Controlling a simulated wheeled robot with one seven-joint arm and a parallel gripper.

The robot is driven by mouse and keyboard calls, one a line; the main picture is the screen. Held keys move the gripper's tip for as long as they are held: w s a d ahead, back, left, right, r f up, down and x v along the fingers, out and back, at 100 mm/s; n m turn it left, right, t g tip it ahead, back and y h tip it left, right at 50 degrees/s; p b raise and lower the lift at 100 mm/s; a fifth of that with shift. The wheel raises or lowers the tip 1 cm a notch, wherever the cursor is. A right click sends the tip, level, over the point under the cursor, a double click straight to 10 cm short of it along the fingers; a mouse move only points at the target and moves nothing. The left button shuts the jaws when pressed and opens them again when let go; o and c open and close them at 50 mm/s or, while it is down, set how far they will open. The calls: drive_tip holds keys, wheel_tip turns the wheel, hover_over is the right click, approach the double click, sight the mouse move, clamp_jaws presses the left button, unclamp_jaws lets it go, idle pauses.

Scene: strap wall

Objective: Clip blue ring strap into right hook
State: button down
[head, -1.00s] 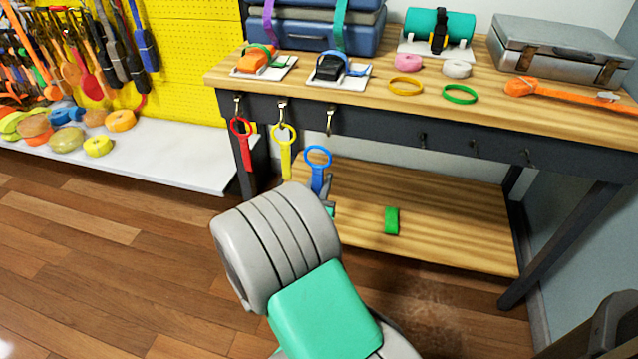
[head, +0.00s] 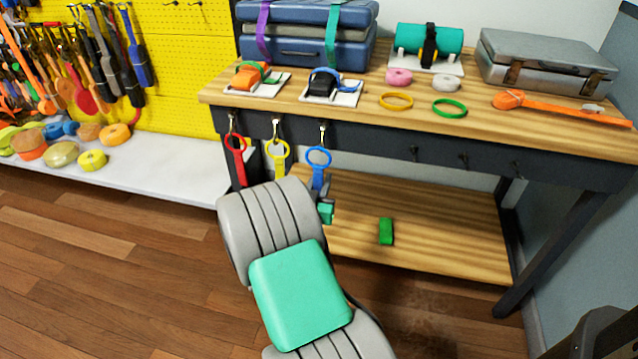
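The blue ring strap (head: 319,157) stands upright, ring at the top, just in front of the bench's front rail. My arm hides most of the fingers. A red ring strap (head: 236,146) and a yellow ring strap (head: 277,151) hang from the left hook (head: 232,122) and middle hook (head: 276,129).
The wooden bench top (head: 410,128) carries cases, tape rolls, loose rings and an orange strap (head: 540,105). Several dark hooks (head: 413,152) sit farther right on the rail. A green block (head: 386,231) lies on the lower shelf (head: 440,255). A yellow pegboard (head: 180,60) stands left.

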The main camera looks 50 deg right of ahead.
drive_tip(key=shift+w+d+f+b, duration=0.3)
drive_tip(key=shift+d+f, duration=0.15)
drive_tip(key=shift+d, duration=0.25)
drive_tip(key=shift+w+d+f+b, duration=0.2)
drive_tip(key=shift+w+d+f, duration=0.15)
drive_tip(key=shift+d, duration=0.3)
drive_tip(key=shift+w+d+f+b, duration=0.25)
drive_tip(key=shift+d+f, duration=0.25)
drive_tip(key=shift+d, duration=0.2)
drive_tip(key=c, duration=1.2)
unclamp_jaws()
drive_tip(key=shift+o, duration=0.2)
drive_tip(key=shift+a, duration=0.1)
